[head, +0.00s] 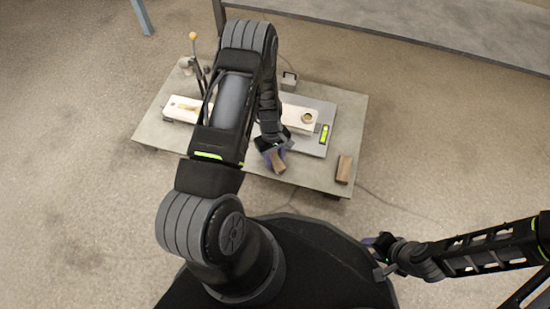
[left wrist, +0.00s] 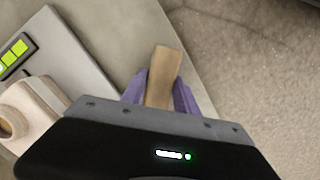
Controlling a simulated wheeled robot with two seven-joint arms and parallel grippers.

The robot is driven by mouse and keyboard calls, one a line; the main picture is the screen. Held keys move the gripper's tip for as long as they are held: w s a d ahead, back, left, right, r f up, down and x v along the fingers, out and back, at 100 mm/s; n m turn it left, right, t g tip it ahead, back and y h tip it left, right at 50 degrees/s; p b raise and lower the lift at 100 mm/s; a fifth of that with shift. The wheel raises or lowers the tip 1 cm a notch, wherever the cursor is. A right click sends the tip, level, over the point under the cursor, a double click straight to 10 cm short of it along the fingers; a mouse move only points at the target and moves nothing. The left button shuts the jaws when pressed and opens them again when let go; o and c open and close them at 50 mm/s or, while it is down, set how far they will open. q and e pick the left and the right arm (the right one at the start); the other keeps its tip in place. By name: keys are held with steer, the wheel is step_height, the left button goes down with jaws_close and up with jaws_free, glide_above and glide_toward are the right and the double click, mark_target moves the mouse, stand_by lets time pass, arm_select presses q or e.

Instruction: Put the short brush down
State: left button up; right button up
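My left gripper (head: 273,157) is over the front part of the low table (head: 312,178). Its purple fingers are closed around a short wooden piece (head: 279,165), which looks like the short brush. In the left wrist view the wooden piece (left wrist: 163,75) stands up between the fingers (left wrist: 160,95). Its lower end is hidden by the gripper body. I cannot tell whether it touches the table. My right gripper (head: 380,248) is low at the right, away from the table, with purple fingertips; its opening cannot be made out.
Another wooden block (head: 344,169) lies near the table's right front corner. A grey plate (head: 321,148) carries a pale block with a round hole (head: 299,119) and a green-lit bar (head: 324,134). A yellow-topped lever (head: 194,38) stands at the back left. Bare tabletop lies around the left gripper.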

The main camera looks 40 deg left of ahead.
mark_target(273, 154)
arm_select(q)
steer(key=o, duration=0.3)
steer(key=shift+r, duration=0.15)
steer(key=r+p, duration=0.2)
steer(key=r, duration=0.2)
steer(key=a+r+p, duration=0.1)
steer(key=r+p, duration=0.1)
steer(key=r, duration=0.2)
steer(key=r+p, duration=0.1)
steer(key=r, duration=0.3)
steer(key=shift+w+a+p, duration=0.3)
steer(key=shift+w+p, duration=0.05)
steer(key=shift+p, duration=0.05)
steer(key=s+d+m, duration=0.3)
steer(key=s+d, duration=0.1)
steer(key=d, duration=0.4)
steer(key=s+d+r+m+t+h, duration=0.1)
steer(key=s+d+m, duration=0.3)
steer(key=d, duration=0.4)
steer(key=s+d+m+t+h, duration=0.1)
steer(key=s+d+m, duration=0.2)
steer(key=d, duration=0.6)
steer(key=shift+s+r+m, duration=0.3)
steer(key=shift+s, duration=0.55)
